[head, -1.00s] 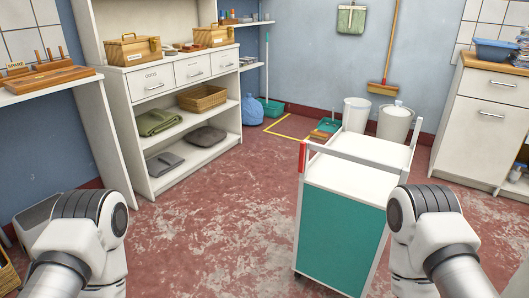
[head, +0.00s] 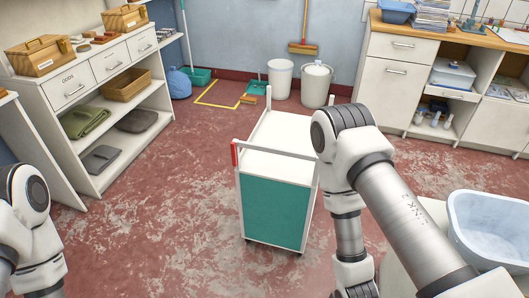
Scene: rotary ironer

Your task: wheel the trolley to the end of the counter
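The trolley (head: 276,211) stands on the red floor in the middle of the head view, with a teal front panel, a white top and a white push handle with a red end at its left. My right arm comes in from the lower right and passes close by the trolley's right side, covering part of its handle in the picture. My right gripper is below the frame. My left arm is at the lower left edge, away from the trolley, and its gripper is out of the frame. The counter (head: 393,83) with a wooden top runs along the back right.
Two white bins (head: 280,79) stand behind the trolley near the wall. A yellow floor outline (head: 217,105) lies left of them, beside a teal dustpan (head: 254,88). A shelf unit (head: 113,133) stands at left. A pale blue tub (head: 487,232) is at lower right. Floor left of the trolley is clear.

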